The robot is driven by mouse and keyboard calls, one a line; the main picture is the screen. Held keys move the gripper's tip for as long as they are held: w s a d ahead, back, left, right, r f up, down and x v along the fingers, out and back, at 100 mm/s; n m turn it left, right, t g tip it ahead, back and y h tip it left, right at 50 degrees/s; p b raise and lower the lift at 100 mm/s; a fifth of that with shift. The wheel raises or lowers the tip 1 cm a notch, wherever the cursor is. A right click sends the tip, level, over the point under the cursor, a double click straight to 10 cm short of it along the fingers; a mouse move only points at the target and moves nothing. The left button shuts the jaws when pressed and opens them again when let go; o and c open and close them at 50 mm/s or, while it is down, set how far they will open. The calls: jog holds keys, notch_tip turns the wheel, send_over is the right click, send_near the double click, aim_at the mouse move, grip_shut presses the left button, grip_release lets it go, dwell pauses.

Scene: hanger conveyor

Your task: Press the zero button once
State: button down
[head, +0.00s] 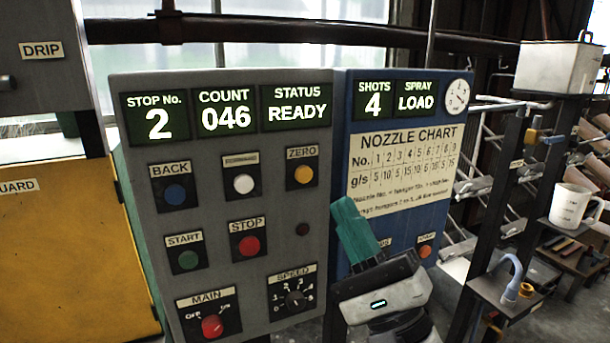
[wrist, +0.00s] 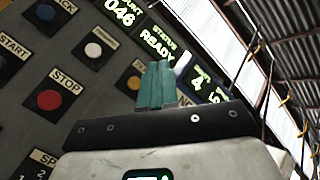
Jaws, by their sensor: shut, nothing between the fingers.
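The zero button (head: 303,174) is a yellow-orange button under a ZERO label at the upper right of the grey control panel (head: 262,213). In the wrist view it is mostly hidden behind my fingers, with a yellowish part (wrist: 134,82) showing at their left. My gripper (head: 346,208) is shut and empty, its teal fingers pointing up. In the head view it is to the right of and below the zero button, in front of the blue panel. In the wrist view the fingertips (wrist: 160,68) overlap the ZERO area. I cannot tell the distance to the panel.
Nearby are a white button (head: 244,184), a blue BACK button (head: 175,194), a red STOP button (head: 250,245) and a green START button (head: 188,260). The displays read stop 2, count 046, READY, shots 4, LOAD. A mug (head: 570,206) and racks stand at right.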

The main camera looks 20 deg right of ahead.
aim_at(305, 175)
jog(key=shift+w+b, duration=1.3)
jog(key=shift+w, duration=3.1)
jog(key=shift+w, duration=0.1)
jog(key=shift+w, duration=0.3)
jog(key=shift+w, duration=0.5)
jog(key=shift+s, duration=0.9)
